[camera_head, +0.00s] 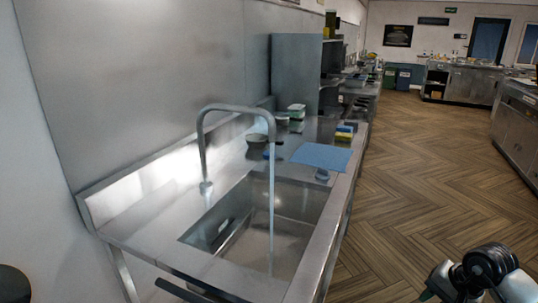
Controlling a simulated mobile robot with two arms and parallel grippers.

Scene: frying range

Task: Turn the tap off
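A tall curved metal tap (203,140) rises from the back left rim of the steel sink (235,240). A stream of water (271,200) runs from its spout down into the basin. The tap's base (206,188) sits on the counter; I cannot make out a separate handle. My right arm shows only as a white and black joint at the lower right, far from the tap, and its gripper is not visible. A dark rounded shape at the lower left edge may be part of my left arm; no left gripper is visible.
A blue cloth (321,156) lies on the counter beyond the sink, with sponges (344,132) and a small bowl (256,141) nearby. A grey shelf unit (296,75) stands behind. The wooden floor (430,170) to the right is open.

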